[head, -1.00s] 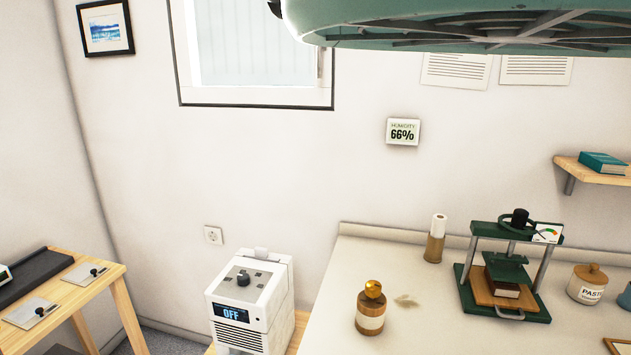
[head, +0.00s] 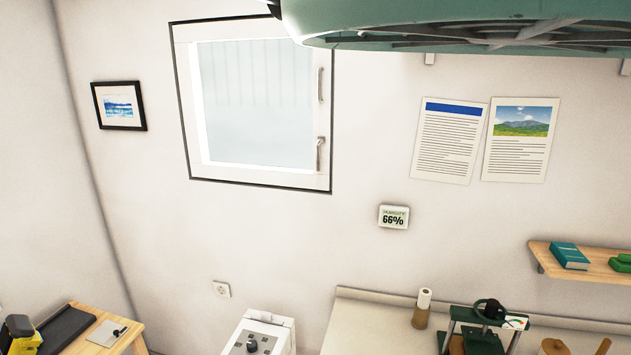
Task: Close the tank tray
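A white boxy machine (head: 262,335) with a dark knob on top stands at the bottom edge of the head view. Only its top shows. Its front and lower part are cut off, and no tank tray is visible. My gripper is not in view.
A counter (head: 375,322) along the wall holds a paper roll (head: 422,309) and a green press (head: 480,330). A wooden table (head: 122,345) is at lower left, with a yellow and black object (head: 20,335) nearby. A humidity sign (head: 393,217) reads 66%. A shelf (head: 590,262) is at right.

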